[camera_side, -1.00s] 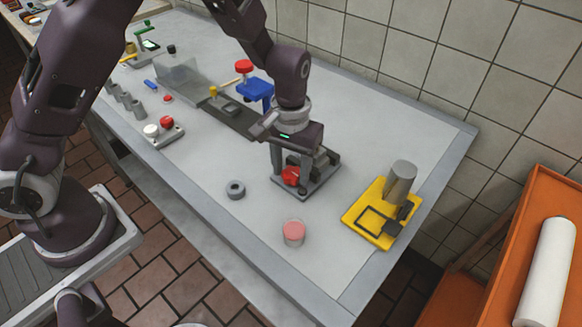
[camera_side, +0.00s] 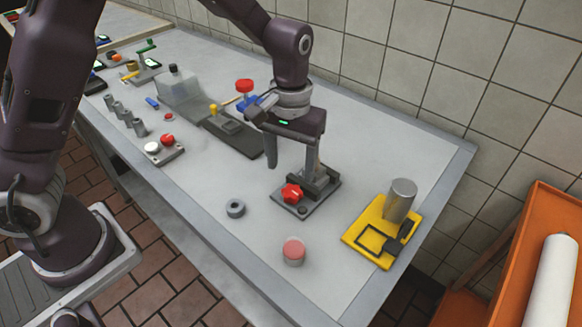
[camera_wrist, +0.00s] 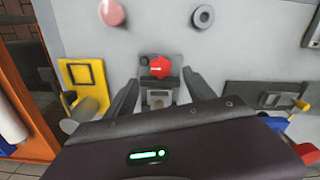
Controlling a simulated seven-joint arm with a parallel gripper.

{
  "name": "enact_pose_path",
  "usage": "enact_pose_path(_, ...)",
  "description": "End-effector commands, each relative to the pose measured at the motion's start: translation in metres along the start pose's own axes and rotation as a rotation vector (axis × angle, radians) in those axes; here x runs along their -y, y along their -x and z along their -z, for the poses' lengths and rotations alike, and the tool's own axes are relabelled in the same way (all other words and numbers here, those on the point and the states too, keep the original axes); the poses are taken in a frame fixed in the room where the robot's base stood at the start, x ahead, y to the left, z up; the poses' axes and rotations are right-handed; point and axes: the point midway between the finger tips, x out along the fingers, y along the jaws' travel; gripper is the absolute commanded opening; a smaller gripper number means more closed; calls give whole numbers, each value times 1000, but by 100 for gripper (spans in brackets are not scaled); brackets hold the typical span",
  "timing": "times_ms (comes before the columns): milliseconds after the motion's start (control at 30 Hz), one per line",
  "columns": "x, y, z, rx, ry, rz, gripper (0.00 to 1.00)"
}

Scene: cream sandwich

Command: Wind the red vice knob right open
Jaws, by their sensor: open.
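The red vice knob (camera_side: 292,193) is a lobed red knob at the front of a small dark grey vice. The vice's base plate (camera_side: 284,201) lies flat on the table. In the wrist view the knob (camera_wrist: 160,67) sits ahead of my fingers, near the middle of the picture. My gripper (camera_side: 293,166) is above and behind the knob, over the vice. Its fingers are spread wide and hold nothing. In the wrist view the fingers (camera_wrist: 161,84) stand either side of the vice body, with the knob clear of them.
A grey ring (camera_side: 235,208) and a pink-topped cylinder (camera_side: 293,251) stand on the table in front. A yellow fixture (camera_side: 360,246) with a grey cylinder (camera_side: 400,200) is at right. A block with red and white buttons (camera_side: 163,150) lies left. The front table is mostly clear.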

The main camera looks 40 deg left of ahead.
Motion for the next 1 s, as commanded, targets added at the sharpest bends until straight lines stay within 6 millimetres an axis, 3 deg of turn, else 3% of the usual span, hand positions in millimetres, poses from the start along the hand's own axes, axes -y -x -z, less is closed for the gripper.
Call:
enact_pose_path(100,0,0,0,0,-27,0,63)
enact_pose_path(300,0,-1,4,0,-431,1,63)
enact_pose_path(400,0,-8,4,3,-521,1,63)
enact_pose_path(700,0,-62,4,3,-525,1,63)
enact_pose_path(1000,0,-72,5,-1,-524,0,63)
